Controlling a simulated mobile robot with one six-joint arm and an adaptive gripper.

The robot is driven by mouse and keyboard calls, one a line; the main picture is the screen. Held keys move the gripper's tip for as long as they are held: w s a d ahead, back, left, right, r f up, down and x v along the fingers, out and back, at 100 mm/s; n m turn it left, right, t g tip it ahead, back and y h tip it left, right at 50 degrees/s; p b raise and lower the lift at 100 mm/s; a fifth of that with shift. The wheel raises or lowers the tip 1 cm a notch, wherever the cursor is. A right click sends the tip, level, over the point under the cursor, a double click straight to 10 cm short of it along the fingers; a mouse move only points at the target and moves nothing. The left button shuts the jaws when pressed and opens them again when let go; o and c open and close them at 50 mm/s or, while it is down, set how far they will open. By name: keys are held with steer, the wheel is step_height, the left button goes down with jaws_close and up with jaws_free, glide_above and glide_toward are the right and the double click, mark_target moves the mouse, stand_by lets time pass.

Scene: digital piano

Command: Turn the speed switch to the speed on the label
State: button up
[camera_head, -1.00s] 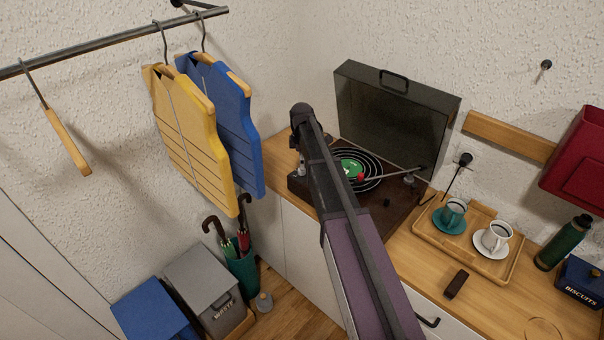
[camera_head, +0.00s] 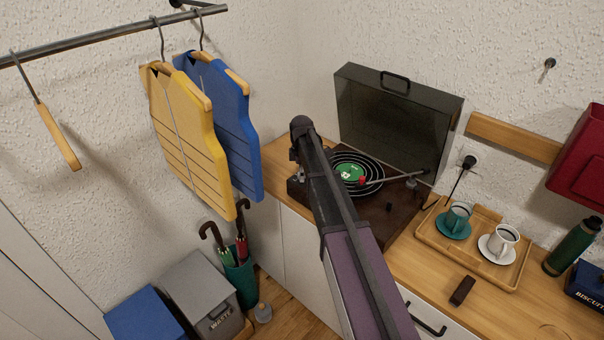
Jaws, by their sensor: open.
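The record player (camera_head: 378,222) is a dark brown box on the wooden counter with its black lid (camera_head: 395,125) raised. A black record with a green label (camera_head: 351,172) lies on it; the writing is too small to read. A tonearm with a red head (camera_head: 365,182) reaches over the record. A small dark knob (camera_head: 389,208) shows at the front right; I cannot tell whether it is the speed switch. My arm crosses the player's left part and hides it. My gripper (camera_head: 299,171) points down at the player's left end, mostly hidden by my arm, open; contact cannot be told.
A wooden tray (camera_head: 470,263) with a teal cup (camera_head: 458,216) and a white cup (camera_head: 503,239) stands right of the player. A dark block (camera_head: 462,291) lies in front. Yellow (camera_head: 190,145) and blue (camera_head: 232,130) vests hang left of my arm.

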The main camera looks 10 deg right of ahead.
jaws_close()
